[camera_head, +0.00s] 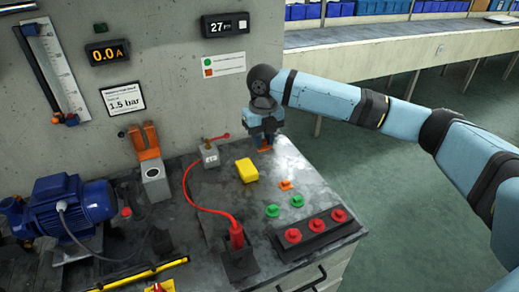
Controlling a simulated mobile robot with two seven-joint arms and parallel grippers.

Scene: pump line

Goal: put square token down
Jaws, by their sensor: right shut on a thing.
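My right gripper (265,137) hangs low over the back right of the bench top, fingers pointing down. It is shut on an orange square token (264,149) that shows at its fingertips; whether the token touches the bench surface, I cannot tell. My left gripper is not in view.
A yellow block (247,170) lies left of the tokens. A black strip with several red knobs (315,225) lies along the front. A red cable (190,190) runs to a red plug (237,236). A blue pump motor (75,203) stands left. A wall sign (223,64) hangs behind.

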